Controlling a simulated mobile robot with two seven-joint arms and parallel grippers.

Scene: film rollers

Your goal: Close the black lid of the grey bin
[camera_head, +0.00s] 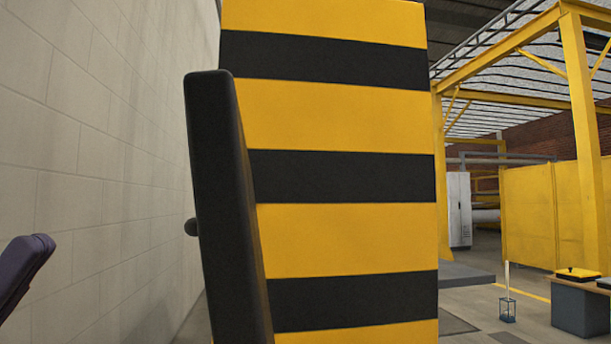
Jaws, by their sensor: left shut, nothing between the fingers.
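The black lid (225,200) stands nearly upright, tilted slightly, and is seen almost edge-on in the head view. The grey bin does not show; the lower end of the lid runs out of the bottom of the picture. My left gripper (42,243) is a dark purple shape at the left edge, shut and empty. It is left of the lid with a clear gap between them, and only its end part shows. My right gripper is not in view.
A yellow and black striped pillar (340,175) rises just behind the lid. A pale block wall (100,140) runs along the left. At the far right are a yellow frame (577,100), yellow panels (530,210), a table (580,282) and a small lantern (507,310) on the floor.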

